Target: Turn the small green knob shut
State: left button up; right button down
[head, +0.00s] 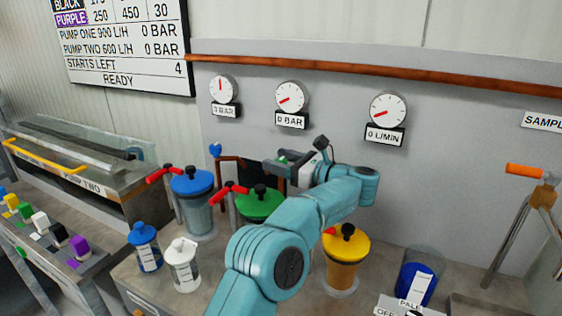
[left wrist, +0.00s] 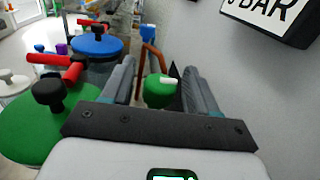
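The small green knob (left wrist: 160,91) with a white pointer bar on top shows in the left wrist view, between the two fingers of my left gripper (left wrist: 158,68). The fingers stand apart on either side of it, with a gap visible on the left; I cannot tell whether either one touches it. In the head view my left gripper (head: 280,159) is by the grey back panel, behind the green-lidded vessel (head: 260,204), and largely hides the knob. My right gripper is not in view.
A blue-lidded vessel (head: 192,183) and a yellow-lidded vessel (head: 346,243) stand on the bench, with red-handled valves near the vessels. Blue (head: 146,250) and white (head: 184,268) bottles stand in front. Three gauges (head: 290,97) hang on the panel behind.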

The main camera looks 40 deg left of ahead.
pick_arm(q)
jog(key=w+d, duration=0.2)
jog(key=d, duration=1.4)
jog(key=shift+w+p, duration=0.35)
jog(key=shift+d, duration=0.1)
